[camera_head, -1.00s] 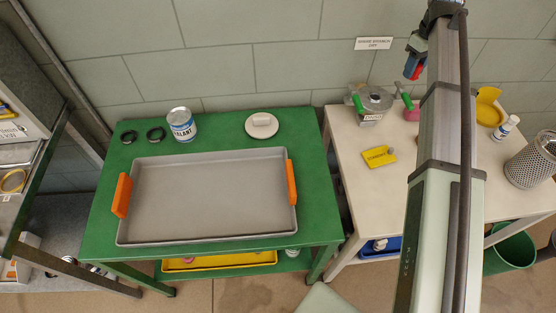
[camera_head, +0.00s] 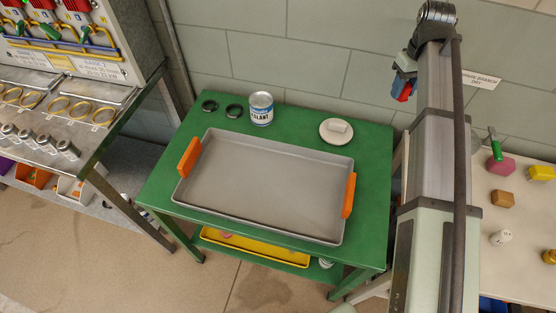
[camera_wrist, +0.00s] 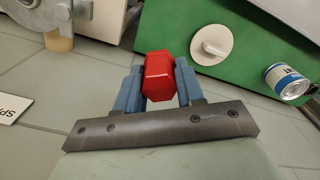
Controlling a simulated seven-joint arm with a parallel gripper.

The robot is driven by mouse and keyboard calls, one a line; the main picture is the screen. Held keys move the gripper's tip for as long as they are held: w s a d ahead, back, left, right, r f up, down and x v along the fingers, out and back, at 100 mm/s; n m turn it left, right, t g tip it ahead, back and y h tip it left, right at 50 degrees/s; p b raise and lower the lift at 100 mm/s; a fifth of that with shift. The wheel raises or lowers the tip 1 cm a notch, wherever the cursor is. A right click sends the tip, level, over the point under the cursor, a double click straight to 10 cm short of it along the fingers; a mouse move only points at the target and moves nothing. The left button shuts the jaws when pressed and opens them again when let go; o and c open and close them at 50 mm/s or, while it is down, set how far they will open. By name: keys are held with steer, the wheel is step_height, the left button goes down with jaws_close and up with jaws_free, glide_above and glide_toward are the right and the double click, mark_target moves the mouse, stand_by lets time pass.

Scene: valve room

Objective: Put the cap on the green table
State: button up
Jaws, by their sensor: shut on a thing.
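My gripper (camera_wrist: 158,90) has blue fingers and is shut on a red, faceted cap (camera_wrist: 158,75). The cap also shows in the head view (camera_head: 404,91), partly hidden by my arm, above and right of the back right corner of the green table (camera_head: 372,150). The gripper is raised and apart from the table. In the wrist view the green table (camera_wrist: 262,48) lies beyond the cap at the upper right.
The grey tray (camera_head: 265,187) with orange handles fills most of the green tabletop. Two black rings, a sealant can (camera_head: 261,109) and a white dish (camera_head: 336,131) stand along the back. Bare strips show between. A white table (camera_head: 515,225) is right, a shelf unit (camera_head: 100,125) left.

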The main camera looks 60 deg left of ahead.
glide_above(379, 143)
step_height(379, 143, down, 11)
steer(key=shift+s+f, duration=0.1)
steer(key=shift+f, duration=0.05)
step_height(379, 143, down, 6)
steer(key=shift+f, duration=0.6)
steer(key=shift+c, duration=0.6)
steer(key=shift+f, duration=1.25)
steer(key=shift+f, duration=0.1)
steer(key=o, duration=1.1)
steer(key=shift+o, duration=0.2)
